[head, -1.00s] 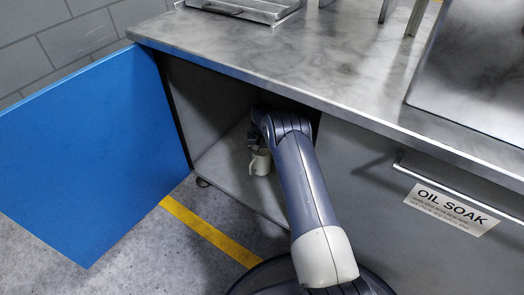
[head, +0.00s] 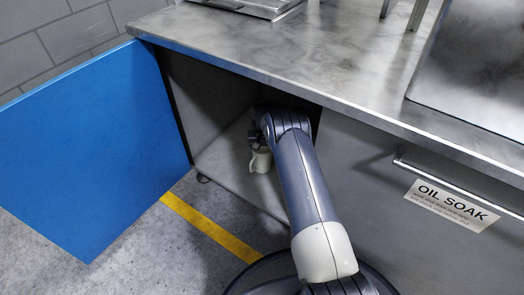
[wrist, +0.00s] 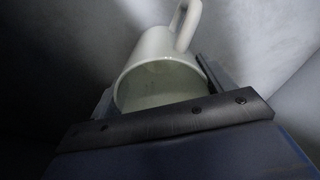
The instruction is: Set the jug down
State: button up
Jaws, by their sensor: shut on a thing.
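The jug (head: 260,160) is white with a handle. It is inside the open cabinet under the steel counter, at the end of my arm. In the wrist view the jug (wrist: 158,55) shows its open mouth towards the camera, with its handle at the top. My gripper (wrist: 165,100) is shut on the jug, with a finger on either side of it. In the head view my gripper (head: 257,140) is partly hidden by my own arm. I cannot tell whether the jug's base touches the cabinet floor (head: 228,170).
The blue cabinet door (head: 90,150) stands open on the left. The steel counter top (head: 300,50) overhangs the opening. A front panel labelled "OIL SOAK" (head: 450,203) is to the right. A yellow line (head: 210,228) runs along the floor. The cabinet floor left of the jug is clear.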

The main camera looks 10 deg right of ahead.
jog(key=o, duration=1.4)
jog(key=shift+o, duration=0.2)
